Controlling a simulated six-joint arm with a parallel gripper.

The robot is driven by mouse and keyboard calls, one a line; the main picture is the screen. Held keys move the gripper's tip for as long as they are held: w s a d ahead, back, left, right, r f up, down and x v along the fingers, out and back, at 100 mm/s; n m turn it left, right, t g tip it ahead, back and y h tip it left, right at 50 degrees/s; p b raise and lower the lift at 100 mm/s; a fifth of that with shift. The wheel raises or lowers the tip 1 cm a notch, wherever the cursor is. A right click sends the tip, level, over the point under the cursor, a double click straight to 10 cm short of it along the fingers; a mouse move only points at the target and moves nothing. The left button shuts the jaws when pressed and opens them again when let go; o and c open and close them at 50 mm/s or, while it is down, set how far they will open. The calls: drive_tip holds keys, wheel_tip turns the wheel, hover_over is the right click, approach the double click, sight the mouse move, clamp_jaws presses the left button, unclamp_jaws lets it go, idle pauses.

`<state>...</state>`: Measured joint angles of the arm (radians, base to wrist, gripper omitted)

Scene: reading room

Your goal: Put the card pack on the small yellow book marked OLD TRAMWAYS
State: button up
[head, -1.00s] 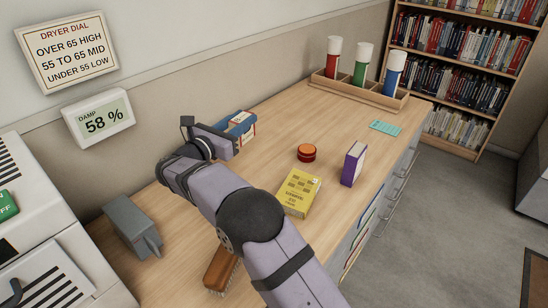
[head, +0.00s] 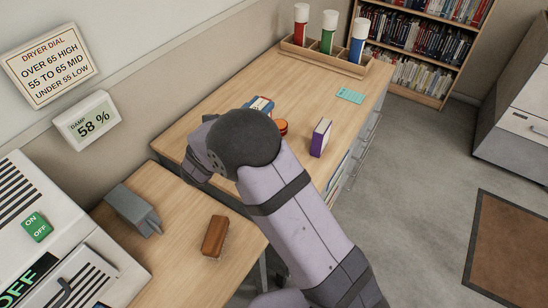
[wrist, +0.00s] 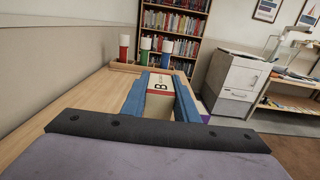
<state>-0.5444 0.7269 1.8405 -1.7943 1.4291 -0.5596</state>
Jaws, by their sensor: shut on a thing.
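My gripper (wrist: 160,76) has blue fingers on both sides of the card pack (wrist: 160,103), which is cream with a red band and a letter B. It is shut on the pack. In the head view the gripper (head: 262,104) and pack show only in part beyond my arm, over the far part of the table. The yellow book is hidden in both present views; in the earlier head frame it lies flat on the table, where my arm now blocks the view.
A round red tin (head: 283,127) is beside the gripper in the picture. A purple book (head: 321,138) stands upright near the table's right edge. A rack (head: 355,67) of three tubes and a teal card (head: 350,96) are farther back. A brush (head: 214,237) and grey device (head: 132,208) are nearer.

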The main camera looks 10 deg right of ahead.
drive_tip(key=s+d+f, duration=0.3)
drive_tip(key=s, duration=0.2)
drive_tip(key=shift+w+f+p, duration=0.1)
drive_tip(key=shift+f+p, duration=0.55)
drive_tip(key=shift+f, duration=4.15)
drive_tip(key=shift+f, duration=0.2)
drive_tip(key=o, duration=1.1)
drive_tip(key=shift+r, duration=0.15)
